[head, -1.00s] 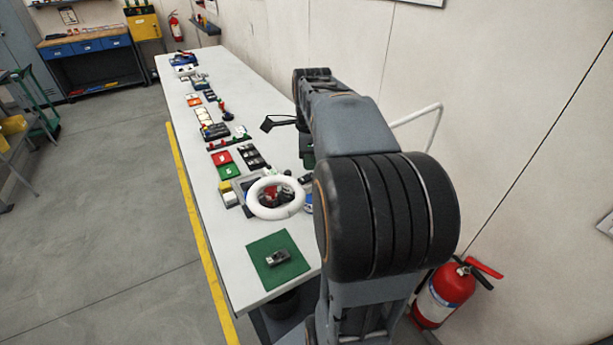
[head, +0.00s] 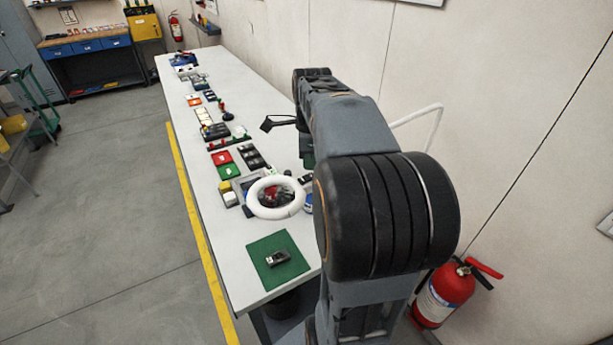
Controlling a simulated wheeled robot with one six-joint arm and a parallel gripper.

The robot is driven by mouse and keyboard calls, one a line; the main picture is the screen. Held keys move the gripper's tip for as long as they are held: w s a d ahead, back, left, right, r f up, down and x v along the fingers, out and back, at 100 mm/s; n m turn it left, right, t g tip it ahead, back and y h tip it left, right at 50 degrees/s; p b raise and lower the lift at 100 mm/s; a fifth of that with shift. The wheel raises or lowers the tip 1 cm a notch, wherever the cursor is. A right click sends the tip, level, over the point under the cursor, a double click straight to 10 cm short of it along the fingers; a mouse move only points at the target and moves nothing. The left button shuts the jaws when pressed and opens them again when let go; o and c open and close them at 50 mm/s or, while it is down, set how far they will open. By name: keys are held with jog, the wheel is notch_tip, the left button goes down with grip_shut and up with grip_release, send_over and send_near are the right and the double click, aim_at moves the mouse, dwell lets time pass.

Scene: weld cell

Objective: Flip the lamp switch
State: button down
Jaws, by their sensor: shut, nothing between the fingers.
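A white ring-shaped lamp head (head: 252,201) hangs over the near part of the long white bench in the head view. Small dark and red parts show through its opening. A bent white tube (head: 432,124), perhaps the lamp's arm, shows by the wall behind my arm. I cannot make out the lamp switch. My arm covers the right side of the bench and hides what lies behind it.
The white bench (head: 229,262) carries a green mat (head: 265,248) with a small dark device (head: 278,258) at its near end. Several small parts and trays line it farther back. A red fire extinguisher (head: 440,296) stands at right by the wall. The floor at left is clear.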

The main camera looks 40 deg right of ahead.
aim_at(310, 175)
jog(key=shift+f+b, duration=0.95)
jog(key=shift+f, duration=0.4)
dwell(0.7)
jog(key=shift+r, duration=0.1)
notch_tip(310, 175, up, 7)
jog(key=p, duration=0.6)
jog(key=shift+a, duration=0.1)
dwell(0.6)
jog(key=s+a+f+n+t, duration=0.1)
jog(key=a+n, duration=0.2)
jog(key=n, duration=0.1)
jog(key=a+f+n+b, duration=0.1)
jog(key=a+n, duration=0.3)
jog(key=s+a+f+n+t+b, duration=0.1)
jog(key=a+f+n, duration=0.1)
jog(key=n, duration=0.3)
jog(key=shift+s+a+t+h, duration=0.15)
jog(key=shift+s+a, duration=0.05)
jog(key=shift+a, duration=0.25)
jog(key=shift+s+a+t+h, duration=0.15)
jog(key=shift+a, duration=0.25)
jog(key=s+a+f+n+t+b, duration=0.2)
jog(key=s+a+f+n, duration=0.2)
jog(key=a+n, duration=0.3)
jog(key=f+n, duration=0.1)
jog(key=n, duration=0.4)
jog(key=shift+s+f+n, duration=0.2)
jog(key=shift+f+n, duration=0.05)
jog(key=shift+n, duration=0.05)
